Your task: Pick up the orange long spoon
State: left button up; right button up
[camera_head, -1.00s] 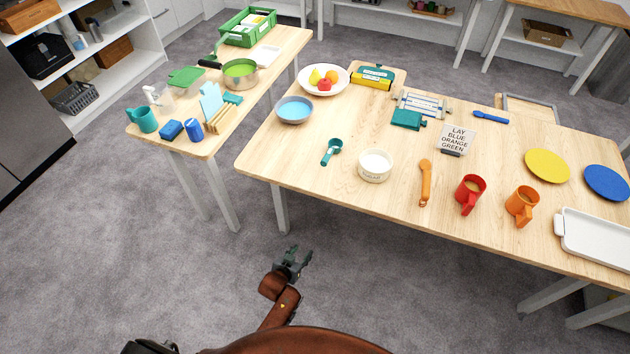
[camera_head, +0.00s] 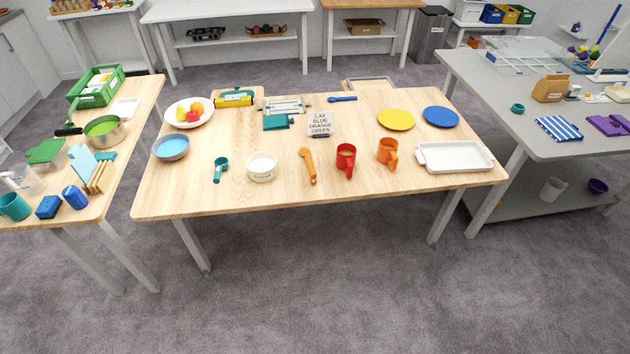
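The orange long spoon (camera_head: 309,166) lies on the wooden table (camera_head: 215,200) near its front edge, pointing toward and away from me. It lies between a white bowl (camera_head: 262,167) on its left and a red mug (camera_head: 346,160) on its right, apart from both. Neither of my grippers is in the head view, so their states do not show.
An orange mug (camera_head: 387,152) and a white tray (camera_head: 455,157) stand further right. A teal scoop (camera_head: 220,171) lies left of the bowl. A sign (camera_head: 320,124) stands behind the spoon. Grey floor (camera_head: 330,290) in front of the table is clear.

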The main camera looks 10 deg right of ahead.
aim_at(304, 152)
jog(key=z, duration=0.55)
jog(key=i, duration=1.2)
jog(key=u, duration=0.1)
